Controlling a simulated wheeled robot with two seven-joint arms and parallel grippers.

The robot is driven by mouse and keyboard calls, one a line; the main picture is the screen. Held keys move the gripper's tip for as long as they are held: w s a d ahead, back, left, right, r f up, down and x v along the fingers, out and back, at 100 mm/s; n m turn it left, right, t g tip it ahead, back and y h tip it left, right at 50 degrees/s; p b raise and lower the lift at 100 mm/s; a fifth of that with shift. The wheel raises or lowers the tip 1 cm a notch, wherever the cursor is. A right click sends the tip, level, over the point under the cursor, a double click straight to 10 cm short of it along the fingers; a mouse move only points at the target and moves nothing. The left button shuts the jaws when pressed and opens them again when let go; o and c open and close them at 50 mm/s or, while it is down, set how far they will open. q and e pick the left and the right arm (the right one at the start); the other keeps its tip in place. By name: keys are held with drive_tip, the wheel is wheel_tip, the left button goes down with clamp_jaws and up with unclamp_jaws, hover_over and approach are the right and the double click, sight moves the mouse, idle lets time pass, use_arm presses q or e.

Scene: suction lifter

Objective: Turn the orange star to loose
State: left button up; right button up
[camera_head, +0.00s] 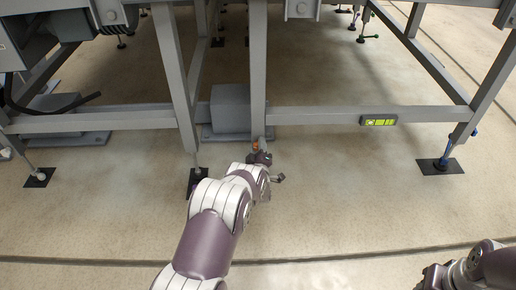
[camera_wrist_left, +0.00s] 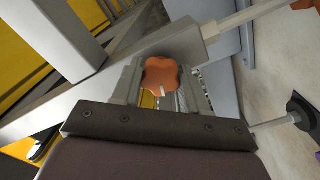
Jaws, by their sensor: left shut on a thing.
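The orange star (camera_wrist_left: 163,75) is a lobed knob below the end of a grey frame post, seen face-on in the left wrist view. It has a small white mark at its lower edge in that view. In the head view only a small orange bit of it (camera_head: 256,144) shows above my gripper. My left gripper (camera_head: 262,157) is at the foot of the middle post, with its fingers on both sides of the star, shut on it. The fingers and wrist hide part of the star and its mount.
Grey frame posts and a low crossbar (camera_head: 330,116) stand close around my left gripper. A grey box (camera_head: 230,108) sits behind the middle post. A yellow-green label (camera_head: 379,122) is on the crossbar. Feet on dark pads (camera_head: 440,166) stand either side. The floor in front is clear.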

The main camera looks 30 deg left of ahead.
use_arm(q)
drive_tip(key=n, duration=0.5)
drive_tip(key=shift+a+f+n, duration=0.1)
drive_tip(key=shift+n, duration=0.2)
drive_tip(key=n, duration=0.4)
drive_tip(key=shift+b, duration=0.3)
drive_tip(key=n, duration=0.5)
drive_tip(key=shift+f, duration=0.15)
drive_tip(key=n, duration=0.4)
drive_tip(key=shift+s+f, duration=0.1)
drive_tip(key=shift+n, duration=0.4)
drive_tip(key=o, duration=1)
drive_tip(key=shift+a, duration=0.1)
